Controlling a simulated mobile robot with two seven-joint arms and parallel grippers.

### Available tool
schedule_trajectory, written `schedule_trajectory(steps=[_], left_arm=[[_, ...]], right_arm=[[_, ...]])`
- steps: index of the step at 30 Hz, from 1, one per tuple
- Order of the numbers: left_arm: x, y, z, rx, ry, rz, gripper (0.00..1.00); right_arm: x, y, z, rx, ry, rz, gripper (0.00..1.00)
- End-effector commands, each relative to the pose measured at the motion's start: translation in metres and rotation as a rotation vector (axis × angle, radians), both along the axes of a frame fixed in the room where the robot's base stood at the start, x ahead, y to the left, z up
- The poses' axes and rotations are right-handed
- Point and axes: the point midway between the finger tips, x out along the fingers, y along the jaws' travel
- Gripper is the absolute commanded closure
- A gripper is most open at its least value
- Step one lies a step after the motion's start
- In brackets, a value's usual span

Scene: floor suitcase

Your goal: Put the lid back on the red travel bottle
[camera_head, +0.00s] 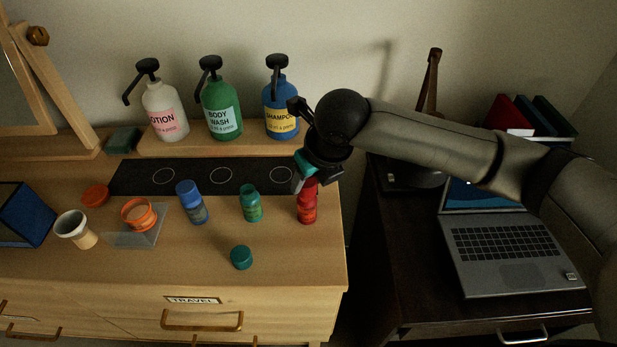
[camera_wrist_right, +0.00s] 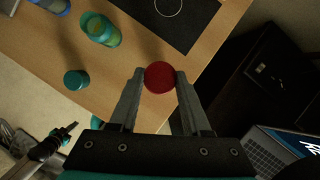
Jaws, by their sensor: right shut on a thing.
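The red travel bottle (camera_head: 307,209) stands upright near the right end of the dresser top. My right gripper (camera_head: 308,184) reaches down over it from above. In the right wrist view, the right gripper (camera_wrist_right: 160,76) is shut on the round red lid (camera_wrist_right: 160,77), with a fingertip on each side. The lid hides the bottle below it in that view, and I cannot tell whether it is seated on the neck. A dark arm part, apparently my left arm, shows small at the lower left of the wrist view; its jaws are unclear.
A green bottle (camera_head: 250,203) and a blue bottle (camera_head: 192,203) stand left of the red one. A loose teal lid (camera_head: 241,257) lies in front. Pump bottles (camera_head: 221,111) stand behind the black mat (camera_head: 135,178). A laptop (camera_head: 505,250) lies on the dark desk at right.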

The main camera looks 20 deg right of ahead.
Motion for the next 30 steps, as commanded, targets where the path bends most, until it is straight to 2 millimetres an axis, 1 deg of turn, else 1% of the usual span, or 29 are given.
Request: schedule_trajectory(steps=[3,4,13,18,19,23,30], left_arm=[[0.0001,-0.0002,0.0,0.0,0.0,0.0,1.0],[0.0001,-0.0002,0.0,0.0,0.0,0.0,1.0],[0.0001,-0.0003,0.0,0.0,0.0,0.0,1.0],[0.0001,-0.0004,0.0,-0.001,0.0,0.0,1.0],[0.0001,-0.0004,0.0,-0.001,0.0,0.0,1.0],[0.0002,-0.0006,0.0,-0.001,0.0,-0.001,1.0],[0.0002,-0.0006,0.0002,-0.001,0.0,-0.001,1.0]], right_arm=[[-0.0001,0.0001,-0.0001,0.0,0.0,0.0,1.0],[-0.0001,0.0001,-0.0001,0.0,0.0,0.0,0.51],[-0.0001,0.0001,0.0,0.0,0.0,0.0,0.18],[-0.0001,0.0001,0.0,0.0,0.0,0.0,0.18],[-0.0001,0.0001,0.0,0.0,0.0,0.0,0.15],[-0.0001,0.0001,0.0,0.0,0.0,0.0,0.01],[0.0,0.0001,0.0003,0.0,0.0,0.0,0.0]])
